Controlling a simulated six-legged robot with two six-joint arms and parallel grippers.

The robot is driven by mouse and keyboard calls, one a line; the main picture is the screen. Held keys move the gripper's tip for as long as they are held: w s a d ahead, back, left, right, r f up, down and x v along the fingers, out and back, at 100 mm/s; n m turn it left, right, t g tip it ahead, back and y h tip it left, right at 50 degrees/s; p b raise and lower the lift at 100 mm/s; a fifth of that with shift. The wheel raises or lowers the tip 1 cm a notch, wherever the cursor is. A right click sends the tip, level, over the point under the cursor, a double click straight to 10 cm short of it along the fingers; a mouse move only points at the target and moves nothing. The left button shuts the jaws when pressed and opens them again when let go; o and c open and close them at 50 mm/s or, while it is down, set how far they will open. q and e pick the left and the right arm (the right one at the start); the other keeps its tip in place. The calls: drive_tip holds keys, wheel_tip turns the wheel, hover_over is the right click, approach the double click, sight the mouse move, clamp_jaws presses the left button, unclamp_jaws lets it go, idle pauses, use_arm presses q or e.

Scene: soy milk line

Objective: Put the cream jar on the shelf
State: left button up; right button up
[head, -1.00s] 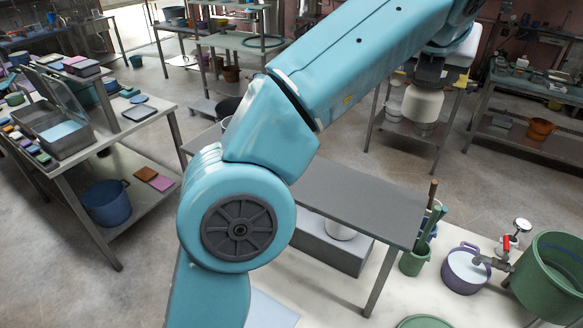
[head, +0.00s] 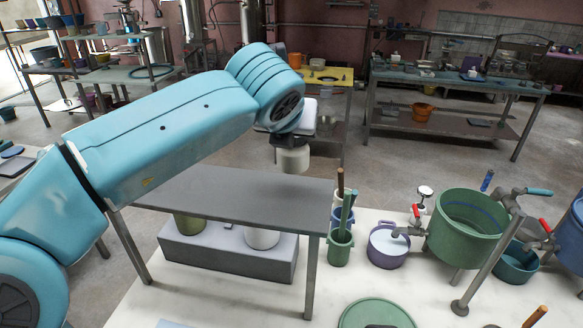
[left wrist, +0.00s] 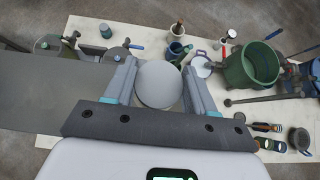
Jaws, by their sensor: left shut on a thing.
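My left gripper (head: 291,138) is shut on the cream jar (head: 293,159), which hangs upright below it. In the left wrist view the jar's round pale top (left wrist: 158,85) sits between the two fingers (left wrist: 160,88). The grey shelf (head: 225,190) is a flat raised board on legs with a bare top. In the head view the jar appears just above the shelf's back edge near its right end; its exact height is unclear. In the left wrist view the shelf (left wrist: 45,90) lies left of the jar. My right gripper is not in view.
A grey block (head: 225,262) with containers stands under the shelf. Right of the shelf are a green cup of sticks (head: 340,248), a purple pot (head: 387,247) and a green tub (head: 467,230). A yellow-topped table (head: 327,77) stands behind.

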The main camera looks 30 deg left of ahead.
sight(295, 159)
use_arm(q)
drive_tip(key=shift+w+d+f, duration=0.1)
drive_tip(key=shift+w+f, duration=0.05)
drive_tip(key=shift+f, duration=0.45)
drive_tip(key=shift+w+d+f, duration=0.1)
drive_tip(key=shift+w+f, duration=0.05)
drive_tip(key=shift+f, duration=0.45)
drive_tip(key=f, duration=0.2)
drive_tip(key=f+b, duration=0.1)
drive_tip(key=shift+s+a+f, duration=0.15)
drive_tip(key=shift+s+a, duration=0.05)
drive_tip(key=shift+s, duration=0.1)
drive_tip(key=shift+f, duration=0.25)
drive_tip(key=shift+w+d, duration=0.15)
drive_tip(key=shift+w, duration=0.1)
drive_tip(key=shift+s+f, duration=0.15)
drive_tip(key=shift+s, duration=0.05)
drive_tip(key=o, duration=1)
drive_tip(key=shift+o, duration=1.3)
drive_tip(key=shift+w, duration=0.15)
